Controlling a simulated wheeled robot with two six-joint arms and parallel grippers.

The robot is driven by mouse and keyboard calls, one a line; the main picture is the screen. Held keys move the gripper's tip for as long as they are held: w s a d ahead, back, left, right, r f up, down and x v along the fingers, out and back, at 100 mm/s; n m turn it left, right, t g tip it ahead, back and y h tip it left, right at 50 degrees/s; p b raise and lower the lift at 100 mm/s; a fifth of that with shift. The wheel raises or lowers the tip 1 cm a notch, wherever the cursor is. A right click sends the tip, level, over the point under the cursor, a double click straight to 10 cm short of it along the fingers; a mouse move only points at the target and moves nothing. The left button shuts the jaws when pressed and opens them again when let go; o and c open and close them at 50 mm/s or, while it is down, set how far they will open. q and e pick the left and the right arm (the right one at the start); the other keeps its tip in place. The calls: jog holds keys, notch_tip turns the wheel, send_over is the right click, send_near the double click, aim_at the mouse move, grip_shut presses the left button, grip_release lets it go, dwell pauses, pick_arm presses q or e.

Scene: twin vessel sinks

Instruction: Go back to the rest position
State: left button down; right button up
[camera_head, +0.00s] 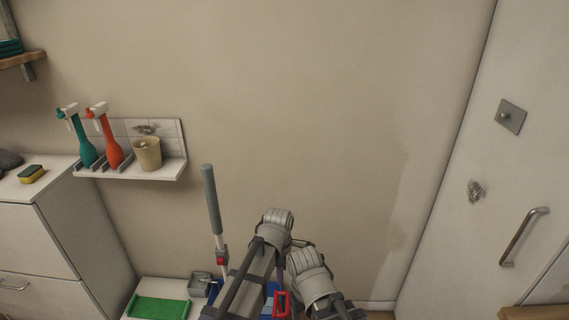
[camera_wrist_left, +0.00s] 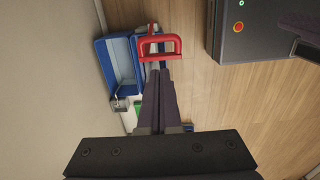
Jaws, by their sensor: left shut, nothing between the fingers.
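My left gripper (camera_wrist_left: 160,82) is shut, with its dark fingers together and nothing between them. In the left wrist view its fingertips overlap the area just below a red handle. In the head view parts of my left arm show at the bottom centre, in front of the beige wall, and the fingertips cannot be made out there. My right gripper is not in view.
A red handle (camera_wrist_left: 160,47) and blue bin (camera_wrist_left: 118,68) stand near the wall. A wall shelf (camera_head: 150,172) holds two spray bottles and a beige cup. A white cabinet (camera_head: 25,235) is left; a white door (camera_head: 500,190) is right.

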pick_arm(q)
jog(key=s+a+m, duration=0.4)
jog(key=a+m, duration=0.4)
jog(key=m, duration=0.1)
jog(key=s+a+m, duration=0.4)
jog(key=a+m, duration=0.3)
jog(key=m, duration=0.1)
jog(key=s+d+r+m+y+p, duration=0.1)
jog(key=s+d+r+m+p, duration=0.3)
jog(key=d+r+p, duration=0.6)
jog(key=shift+s+d+r, duration=0.35)
jog(key=shift+s+d, duration=0.15)
jog(key=shift+s, duration=0.25)
